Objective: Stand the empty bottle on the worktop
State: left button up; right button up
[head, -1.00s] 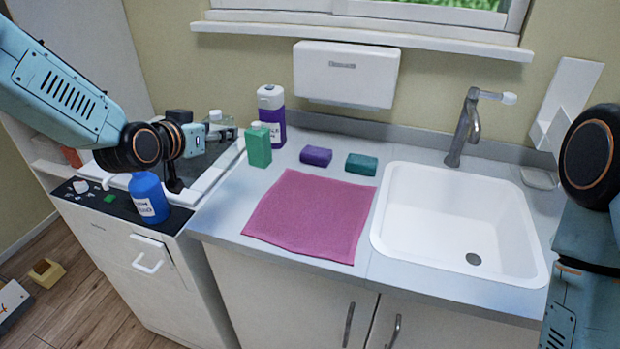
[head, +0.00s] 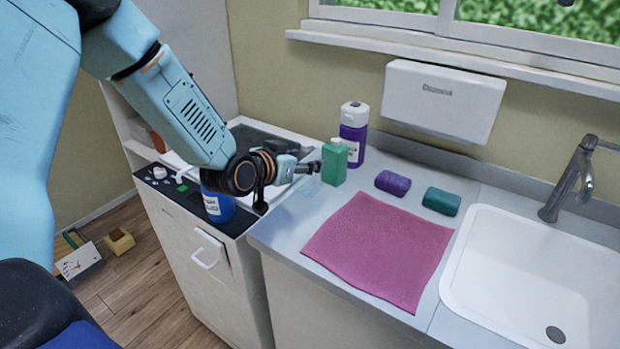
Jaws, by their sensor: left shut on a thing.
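My left gripper (head: 312,167) reaches in from the left, over the left end of the worktop (head: 283,232). A green bottle (head: 334,163) stands just to the right of the gripper. My right gripper is not in view.
A purple bottle (head: 353,136) stands behind the green one. Purple (head: 392,182) and teal (head: 441,201) sponges and a pink cloth (head: 380,250) lie left of the white sink (head: 500,270). A blue bottle (head: 218,208) stands on the cabinet (head: 185,240), partly behind my arm.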

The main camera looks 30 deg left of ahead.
aim_at(301, 175)
pick_arm(q)
notch_tip(301, 175, down, 3)
jog(key=shift+s+f, duration=0.1)
jog(key=shift+s, duration=0.05)
jog(key=shift+s+f+b, duration=0.1)
jog(key=shift+f+b, duration=0.1)
jog(key=shift+b, duration=0.1)
jog(key=shift+w+f, duration=0.1)
jog(key=shift+w, duration=0.15)
jog(key=o, duration=0.7)
jog(key=shift+f, duration=0.1)
jog(key=o, duration=0.4)
jog(key=shift+s, duration=0.2)
jog(key=shift+o, duration=0.2)
jog(key=shift+w, duration=0.15)
